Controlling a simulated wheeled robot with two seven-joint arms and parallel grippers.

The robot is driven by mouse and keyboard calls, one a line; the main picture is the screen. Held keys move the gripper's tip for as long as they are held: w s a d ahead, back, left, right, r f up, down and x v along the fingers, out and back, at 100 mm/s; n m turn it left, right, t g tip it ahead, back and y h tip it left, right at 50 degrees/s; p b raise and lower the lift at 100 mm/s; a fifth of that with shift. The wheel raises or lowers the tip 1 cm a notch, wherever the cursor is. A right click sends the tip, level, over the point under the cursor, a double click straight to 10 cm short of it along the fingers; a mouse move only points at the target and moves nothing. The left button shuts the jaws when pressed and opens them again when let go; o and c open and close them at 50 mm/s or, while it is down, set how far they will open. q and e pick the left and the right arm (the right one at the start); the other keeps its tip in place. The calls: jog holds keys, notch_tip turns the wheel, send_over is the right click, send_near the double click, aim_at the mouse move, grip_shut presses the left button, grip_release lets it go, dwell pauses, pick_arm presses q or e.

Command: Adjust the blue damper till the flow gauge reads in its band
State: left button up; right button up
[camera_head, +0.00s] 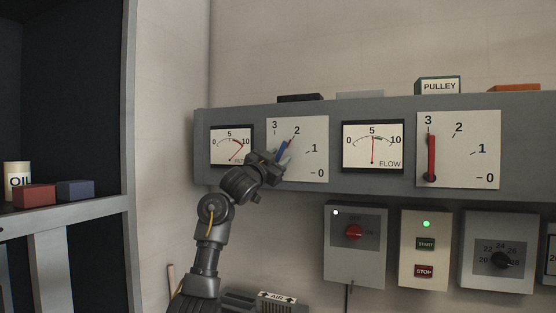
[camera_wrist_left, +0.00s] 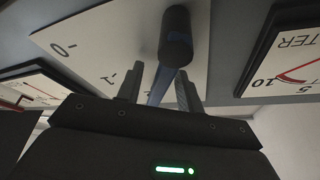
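The blue damper lever (camera_head: 283,149) is on the left white dial plate (camera_head: 312,135), marked 0 to 3. Its tip points up and right, near the 2. My left gripper (camera_head: 275,165) is at the lever. In the left wrist view, its fingers (camera_wrist_left: 160,92) stand on either side of the blue lever (camera_wrist_left: 158,90), with a small gap visible on one side. A dark round knob (camera_wrist_left: 176,35) shows just beyond the fingers. The flow gauge (camera_head: 373,147) is right of that plate. Its red needle points about straight up, near 5; a dark band arc lies around and right of 5.
A second gauge (camera_head: 231,146) is left of the plate, partly behind my gripper. A red lever (camera_head: 432,157) on the right dial plate (camera_head: 475,150) points at 3. Control boxes (camera_head: 356,270) hang below the panel. A shelf (camera_head: 70,216) stands at the left.

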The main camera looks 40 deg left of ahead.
pick_arm(q)
jog(key=shift+f, duration=0.1)
jog(key=shift+s+f+b, duration=0.15)
jog(key=shift+s+b, duration=0.15)
jog(key=shift+b, duration=0.05)
jog(key=b+v, duration=0.4)
jog(key=v, duration=0.6)
jog(key=shift+s, duration=0.1)
